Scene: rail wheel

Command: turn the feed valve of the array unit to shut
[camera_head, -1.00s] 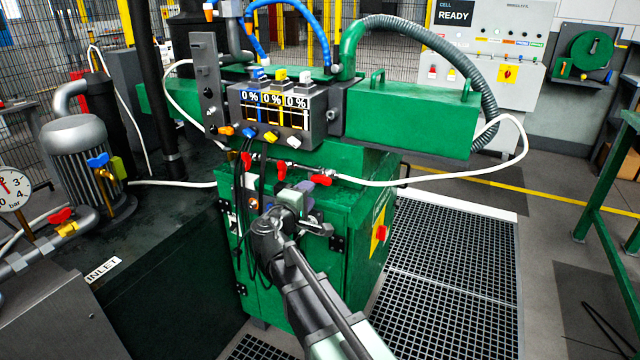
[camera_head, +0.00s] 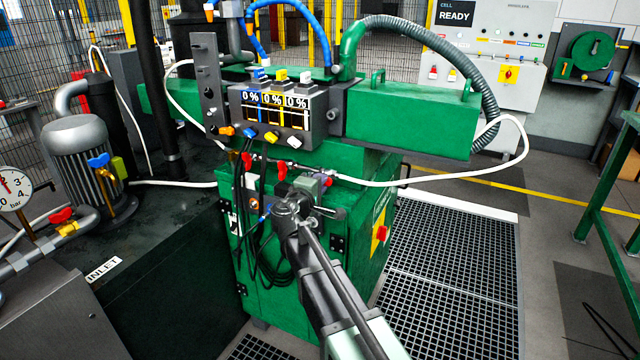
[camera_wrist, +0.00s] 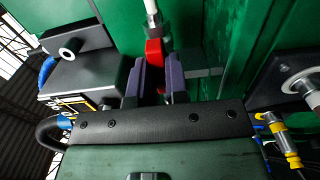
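The array unit is the green machine with a block of three dark displays (camera_head: 276,108), each reading 0 %. Red valve levers hang below it: one (camera_head: 247,160) at left, one (camera_head: 281,171) in the middle, and a right one (camera_head: 328,181), mostly hidden behind my gripper (camera_head: 318,183). In the wrist view a red lever (camera_wrist: 153,52) on a pale pipe fitting lies at the tips of my gripper (camera_wrist: 155,78), between the two dark fingers. The fingers are apart, with a gap about as wide as the lever. Whether they touch it is not clear. I cannot read a feed label.
A white hose (camera_head: 430,176) runs right from the valves. Black cables (camera_head: 262,215) hang on the green cabinet (camera_head: 357,235) left of my arm. A red knob (camera_head: 382,233) on a yellow plate is at its right side. Floor grating (camera_head: 450,260) lies clear to the right.

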